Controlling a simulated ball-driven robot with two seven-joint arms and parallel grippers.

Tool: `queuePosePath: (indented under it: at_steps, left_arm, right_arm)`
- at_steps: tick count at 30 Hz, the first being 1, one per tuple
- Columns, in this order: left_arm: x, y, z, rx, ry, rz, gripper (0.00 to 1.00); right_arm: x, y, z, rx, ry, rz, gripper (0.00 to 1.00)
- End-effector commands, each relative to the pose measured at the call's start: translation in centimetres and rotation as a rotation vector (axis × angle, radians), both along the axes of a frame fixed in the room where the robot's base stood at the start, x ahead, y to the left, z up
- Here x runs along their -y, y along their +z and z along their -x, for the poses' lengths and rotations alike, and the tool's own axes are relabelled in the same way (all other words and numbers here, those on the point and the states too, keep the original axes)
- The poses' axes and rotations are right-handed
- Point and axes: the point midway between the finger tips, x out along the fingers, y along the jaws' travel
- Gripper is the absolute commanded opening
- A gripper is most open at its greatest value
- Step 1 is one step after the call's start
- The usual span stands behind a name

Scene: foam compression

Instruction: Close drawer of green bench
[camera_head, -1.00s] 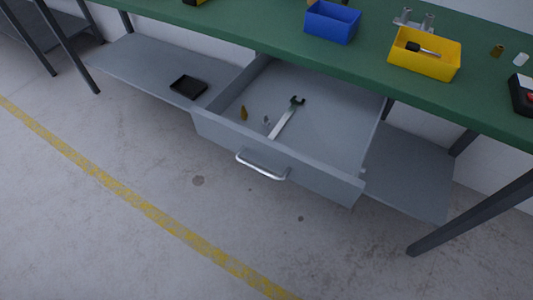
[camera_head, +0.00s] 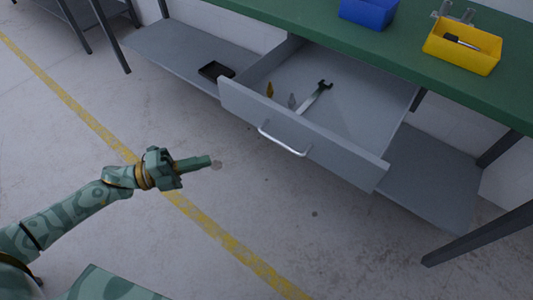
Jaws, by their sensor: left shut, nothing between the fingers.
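The grey drawer (camera_head: 302,137) under the green bench top (camera_head: 300,28) stands pulled out. Its silver bar handle (camera_head: 282,141) is on the front panel. A wrench (camera_head: 316,97) and two small items lie inside the drawer. My left gripper (camera_head: 210,161) comes in from the lower left, shut and empty. It is over the floor in front of the drawer, to the left of the handle and apart from it. My right gripper is not in view.
A grey lower shelf (camera_head: 180,50) with a black tray (camera_head: 216,71) is left of the drawer. A blue bin (camera_head: 368,12) and a yellow bin (camera_head: 461,50) stand on the bench. A dark bench leg (camera_head: 480,232) is at right. The floor in front is clear.

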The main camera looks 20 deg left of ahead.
Motion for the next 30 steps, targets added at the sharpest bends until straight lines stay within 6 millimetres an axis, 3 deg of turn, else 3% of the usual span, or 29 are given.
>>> queuePosePath:
  at_steps: [3, 8, 22, 30]
  left_arm:
    - [1.4, 1.7, 1.8, 0.119, -0.103, 0.018, 0.0]
    - [2.2, 2.1, 1.7, 0.164, -0.111, 0.013, 0.0]
    - [10.4, 3.2, -2.2, 0.162, -0.107, 0.017, 0.0]
    - [11.5, 3.7, -5.5, 0.159, -0.105, 0.014, 0.0]
  right_arm:
    - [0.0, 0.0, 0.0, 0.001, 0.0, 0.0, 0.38]
    - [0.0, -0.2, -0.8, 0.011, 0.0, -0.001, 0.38]
    - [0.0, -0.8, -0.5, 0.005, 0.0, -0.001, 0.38]
    - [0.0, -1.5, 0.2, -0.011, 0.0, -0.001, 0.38]
